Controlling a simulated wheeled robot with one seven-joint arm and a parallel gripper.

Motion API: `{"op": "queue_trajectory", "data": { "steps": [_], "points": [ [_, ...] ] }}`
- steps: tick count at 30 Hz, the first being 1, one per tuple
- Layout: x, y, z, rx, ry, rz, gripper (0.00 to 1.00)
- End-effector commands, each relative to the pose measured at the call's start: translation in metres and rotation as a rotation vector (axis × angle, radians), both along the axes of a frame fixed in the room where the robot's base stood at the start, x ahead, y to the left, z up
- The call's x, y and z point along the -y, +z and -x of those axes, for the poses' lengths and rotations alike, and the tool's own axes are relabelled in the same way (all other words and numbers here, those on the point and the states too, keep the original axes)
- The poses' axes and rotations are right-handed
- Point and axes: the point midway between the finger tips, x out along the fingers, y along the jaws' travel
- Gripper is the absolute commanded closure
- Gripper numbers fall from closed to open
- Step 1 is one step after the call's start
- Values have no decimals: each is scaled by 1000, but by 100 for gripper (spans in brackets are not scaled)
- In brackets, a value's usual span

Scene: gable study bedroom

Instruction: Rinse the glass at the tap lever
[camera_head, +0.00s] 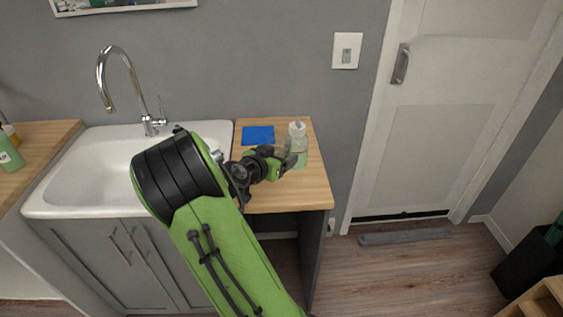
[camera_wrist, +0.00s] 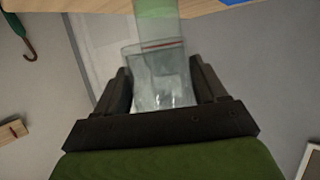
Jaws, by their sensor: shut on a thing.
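The clear glass (camera_wrist: 160,80) is between the two dark fingers of my gripper (camera_wrist: 160,92) in the wrist view, and they are shut on it. In the head view my gripper (camera_head: 284,161) is over the right part of the wooden counter, at the glass (camera_head: 299,144). I cannot tell whether the glass touches the counter. The chrome tap (camera_head: 126,68) arches over the white sink to the left. My arm hides part of the sink's right side.
The white sink (camera_head: 65,209) is left of the wooden counter (camera_head: 318,194). A blue cloth or pad (camera_head: 258,136) lies on that counter, with a green patch (camera_head: 301,161) near the glass. A green bottle (camera_head: 9,152) stands at the far left. A closed white door (camera_head: 437,150) is at right.

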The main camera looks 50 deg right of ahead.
Motion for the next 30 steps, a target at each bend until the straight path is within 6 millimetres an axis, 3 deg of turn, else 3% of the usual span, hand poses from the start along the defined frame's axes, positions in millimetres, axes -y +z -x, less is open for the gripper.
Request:
{"op": "queue_trajectory", "data": {
  "steps": [1,11,21,22,26,30],
  "points": [
    [0,-16,1,-4,-1,1,67],
    [0,-66,0,-3,0,0,67],
    [0,-69,0,1,1,1,67],
    [0,-68,0,1,1,0,24],
    [0,-67,0,1,1,0,5],
    [0,-67,0,1,1,0,4]
  ]
}}
